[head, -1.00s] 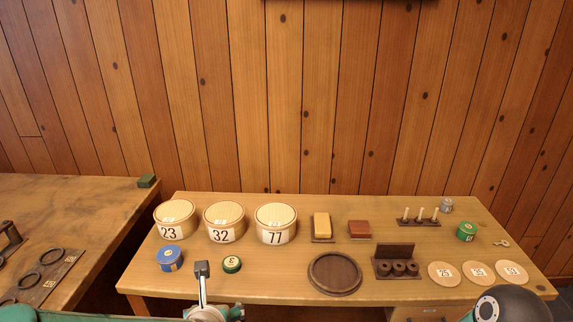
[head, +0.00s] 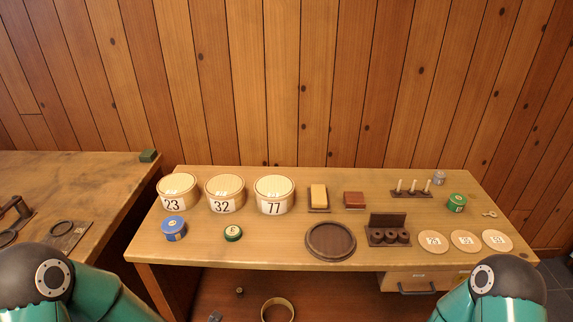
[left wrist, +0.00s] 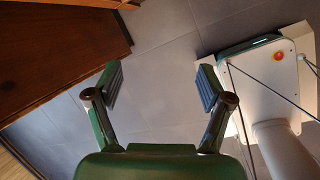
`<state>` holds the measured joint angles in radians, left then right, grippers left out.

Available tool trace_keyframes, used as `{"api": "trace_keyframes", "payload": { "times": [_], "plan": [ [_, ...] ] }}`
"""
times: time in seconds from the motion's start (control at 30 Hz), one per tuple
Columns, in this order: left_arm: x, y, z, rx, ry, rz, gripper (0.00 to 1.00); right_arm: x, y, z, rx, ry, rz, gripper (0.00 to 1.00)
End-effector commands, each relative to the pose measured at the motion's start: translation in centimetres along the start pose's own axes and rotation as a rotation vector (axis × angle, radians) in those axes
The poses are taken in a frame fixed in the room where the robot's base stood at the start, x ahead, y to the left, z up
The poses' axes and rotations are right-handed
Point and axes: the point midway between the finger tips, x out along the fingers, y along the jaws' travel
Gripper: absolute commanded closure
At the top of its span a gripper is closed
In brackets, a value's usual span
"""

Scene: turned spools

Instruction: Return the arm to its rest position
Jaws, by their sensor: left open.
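My left gripper (left wrist: 157,85) shows in the left wrist view. Its two fingers are spread wide with nothing between them, over a grey tiled floor. In the head view my left arm (head: 70,285) shows only as green and dark links at the lower left, and its gripper is out of the frame. My right arm (head: 492,290) shows at the lower right as a dark joint and green link. My right gripper is in neither view.
The table (head: 280,243) carries round boxes marked 23 (head: 173,206), 32 (head: 220,206) and 77 (head: 273,207), a blue spool (head: 174,236), a green spool (head: 233,238), and a round tray (head: 331,256). A second bench (head: 100,172) stands left.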

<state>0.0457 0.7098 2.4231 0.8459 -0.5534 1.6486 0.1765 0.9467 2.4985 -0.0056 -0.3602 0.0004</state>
Motion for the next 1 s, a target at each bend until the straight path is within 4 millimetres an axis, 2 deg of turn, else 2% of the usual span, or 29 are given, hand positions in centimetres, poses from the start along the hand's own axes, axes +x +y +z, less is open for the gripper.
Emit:
{"api": "trace_keyframes", "payload": {
  "times": [0.03, 0.2, 0.33, 0.4, 0.5, 0.6, 0.7, 1.0],
  "plan": [
    [1.2, -1.8, -1.8, 0.189, 0.016, -0.068, 0.20, -0.3, -0.1, 0.0, 0.000, 0.000, 0.000, 0.05],
    [3.0, -7.8, -5.2, 0.908, -0.096, -0.272, 0.20, -0.6, -0.2, 0.0, 0.000, 0.000, 0.000, 0.05],
    [2.7, -11.6, -6.0, 1.445, -0.280, -0.349, 0.20, -0.6, -0.2, 0.0, 0.000, 0.000, 0.000, 0.05],
    [2.2, -12.8, -6.0, 1.702, -0.385, -0.347, 0.20, -0.6, -0.2, 0.0, 0.000, 0.000, 0.000, 0.05],
    [1.6, -13.6, -5.8, 1.988, -0.503, -0.316, 0.20, -0.6, -0.2, 0.0, 0.000, 0.000, 0.000, 0.05],
    [1.4, -14.0, -5.8, 2.169, -0.572, -0.287, 0.20, -0.6, -0.2, 0.0, 0.000, 0.000, 0.000, 0.05],
    [1.4, -14.1, -5.8, 2.259, -0.599, -0.271, 0.20, -0.6, -0.2, 0.0, 0.000, 0.000, 0.000, 0.05],
    [1.4, -14.2, -5.8, 2.276, -0.603, -0.266, 0.20, -0.6, -0.2, 0.0, 0.000, 0.000, 0.000, 0.05]
  ]
}}
